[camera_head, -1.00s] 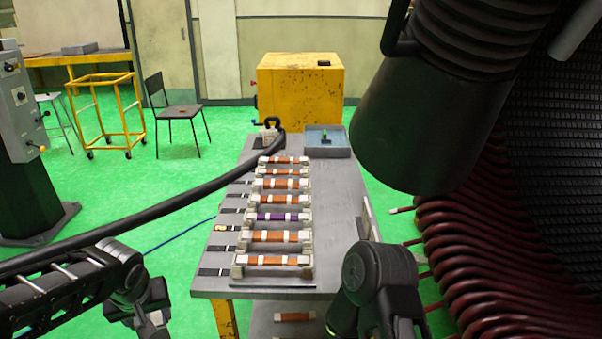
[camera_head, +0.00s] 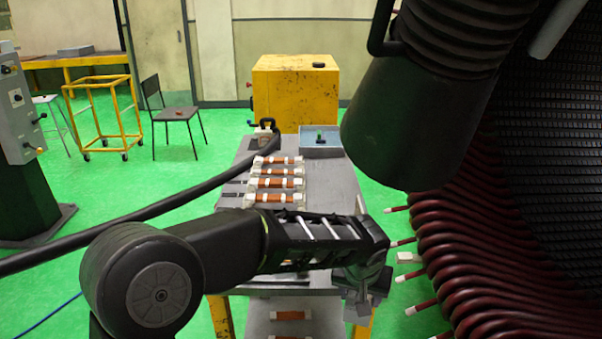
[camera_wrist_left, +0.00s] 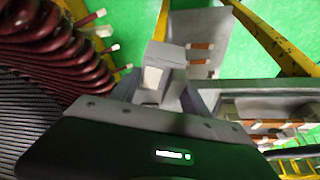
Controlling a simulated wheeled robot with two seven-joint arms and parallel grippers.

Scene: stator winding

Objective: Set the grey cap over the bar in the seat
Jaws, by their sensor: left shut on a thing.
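My left gripper (camera_head: 362,298) reaches across the near end of the table towards the stator on the right. In the left wrist view, the gripper (camera_wrist_left: 160,95) is shut on a grey block with a pale face, which looks like the grey cap (camera_wrist_left: 172,56). The cap is held out in front of the fingers, beside the stator's bar ends and apart from them. The dark red stator bars (camera_head: 460,245) have pale tips; one bar end (camera_head: 408,257) looks wider and paler. I cannot tell which bar sits in the seat. My right gripper is out of view.
Copper-coloured bars with white bands (camera_head: 277,184) lie in holders on the grey table (camera_head: 325,187); my left arm hides the nearer ones. A blue-grey tray (camera_head: 322,150) stands at the far end. A large dark cylinder (camera_head: 420,120) hangs above, left of the stator.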

